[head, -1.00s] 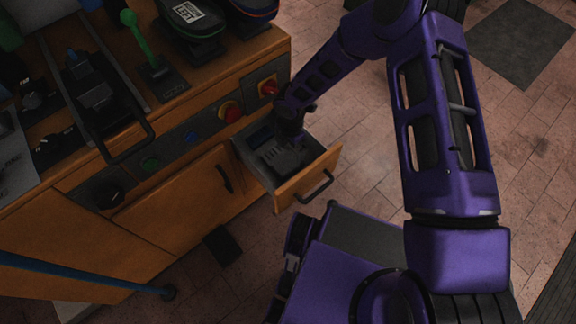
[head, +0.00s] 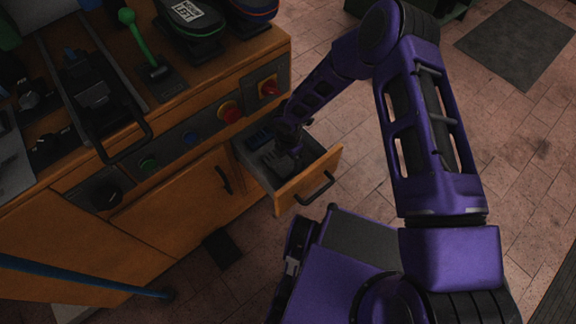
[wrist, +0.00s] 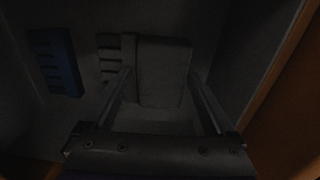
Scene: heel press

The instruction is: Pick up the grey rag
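A grey folded thing that looks like the grey rag (wrist: 162,62) lies in the open drawer (head: 292,190). In the head view it is dark and largely covered by my gripper (head: 287,153). In the wrist view my gripper (wrist: 160,77) is open, with one finger on each side of the rag's near part. I cannot tell whether the fingers touch it.
A blue slotted piece (wrist: 58,62) lies in the drawer left of the rag, and a grey slotted piece (wrist: 108,50) is close beside the rag. The drawer's wooden front (wrist: 285,85) is on the right. The cabinet (head: 170,225) stands behind; red knobs (head: 229,112) are above the drawer.

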